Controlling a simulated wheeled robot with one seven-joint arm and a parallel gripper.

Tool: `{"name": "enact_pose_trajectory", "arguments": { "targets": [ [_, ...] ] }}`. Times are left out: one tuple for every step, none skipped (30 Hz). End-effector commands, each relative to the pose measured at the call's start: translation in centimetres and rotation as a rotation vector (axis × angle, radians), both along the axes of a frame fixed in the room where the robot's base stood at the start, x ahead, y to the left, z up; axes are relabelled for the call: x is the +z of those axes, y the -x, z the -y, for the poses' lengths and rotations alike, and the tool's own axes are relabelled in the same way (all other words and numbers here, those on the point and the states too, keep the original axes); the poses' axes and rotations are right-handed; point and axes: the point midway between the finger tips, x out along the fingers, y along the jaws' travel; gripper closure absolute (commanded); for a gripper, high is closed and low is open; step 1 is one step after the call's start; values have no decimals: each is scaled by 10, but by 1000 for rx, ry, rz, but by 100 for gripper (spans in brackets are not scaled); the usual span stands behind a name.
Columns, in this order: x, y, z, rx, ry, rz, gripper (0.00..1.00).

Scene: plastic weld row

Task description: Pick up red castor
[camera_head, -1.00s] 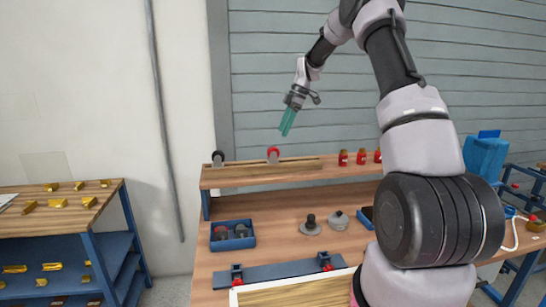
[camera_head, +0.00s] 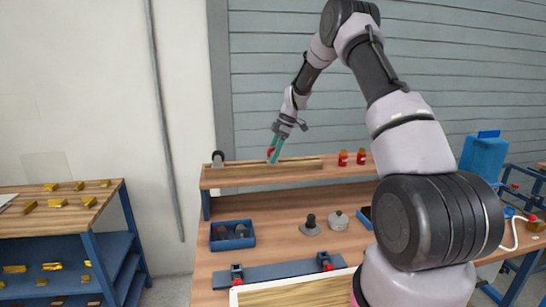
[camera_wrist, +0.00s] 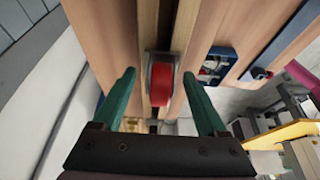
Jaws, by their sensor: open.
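The red castor (camera_wrist: 162,85) stands on the wooden rail of the raised shelf. In the wrist view it lies between my open green fingers, with a gap on both sides. In the head view my gripper (camera_head: 275,150) is over the shelf, and its fingers cover most of the castor (camera_head: 270,151). The gripper (camera_wrist: 160,105) is open and empty. I cannot tell how far the fingertips are above the shelf.
A black castor (camera_head: 218,158) stands at the shelf's left end. Red jars (camera_head: 343,158) stand right of my gripper. A blue bin (camera_head: 232,235) and a dark knob (camera_head: 311,224) sit on the bench (camera_head: 275,245) below the shelf (camera_head: 225,181).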

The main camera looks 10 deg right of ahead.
Motion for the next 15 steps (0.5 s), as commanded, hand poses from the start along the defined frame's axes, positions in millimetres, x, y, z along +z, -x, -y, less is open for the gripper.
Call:
{"name": "enact_pose_trajectory", "arguments": {
  "targets": [
    [0, 0, 0, 0, 0, 0, 25],
    [0, 0, 0, 0, 0, 0, 25],
    [0, 0, 0, 0, 0, 0, 25],
    [0, 0, 0, 0, 0, 0, 25],
    [0, 0, 0, 0, 0, 0, 29],
    [0, 0, 0, 0, 0, 0, 44],
    [0, 0, 0, 0, 0, 0, 56],
    [0, 0, 0, 0, 0, 0, 67],
    [0, 0, 0, 0, 0, 0, 82],
    [0, 0, 0, 0, 0, 0, 94],
    [0, 0, 0, 0, 0, 0, 100],
    [0, 0, 0, 0, 0, 0, 100],
    [0, 0, 0, 0, 0, 0, 100],
    [0, 0, 0, 0, 0, 0, 100],
    [0, 0, 0, 0, 0, 0, 100]
  ]
}}
